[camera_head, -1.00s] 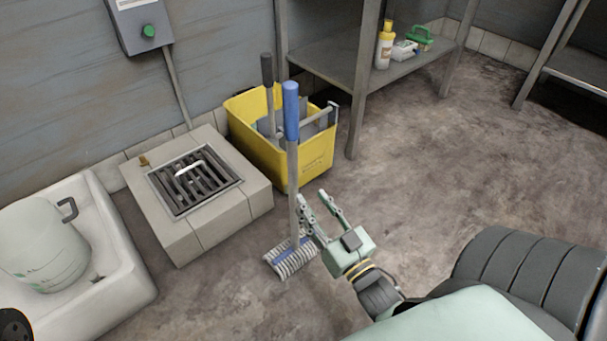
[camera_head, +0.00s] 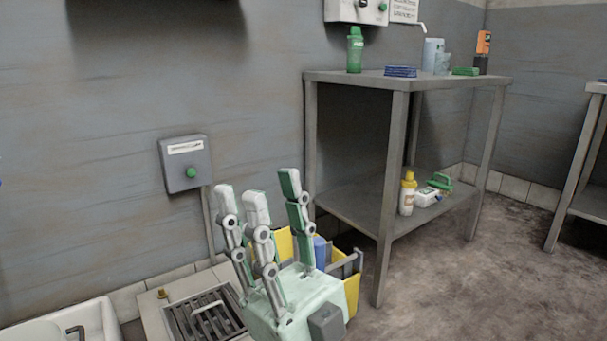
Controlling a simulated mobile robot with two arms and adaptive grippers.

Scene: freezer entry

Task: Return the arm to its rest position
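My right gripper (camera_head: 265,190) is raised in the lower middle of the head view, close to the camera, with its fingers pointing up. The fingers are spread apart, and nothing shows between them but the wall behind. The gripper's pale green body covers part of the yellow bucket (camera_head: 353,292) and of the floor grate. My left gripper is not in view.
A metal table (camera_head: 430,80) with a lower shelf stands right of the gripper, bearing bottles and small items. A grey box with a green button (camera_head: 191,173) is on the wall. A floor grate (camera_head: 205,318) and white basin (camera_head: 70,325) are lower left. Open floor lies right.

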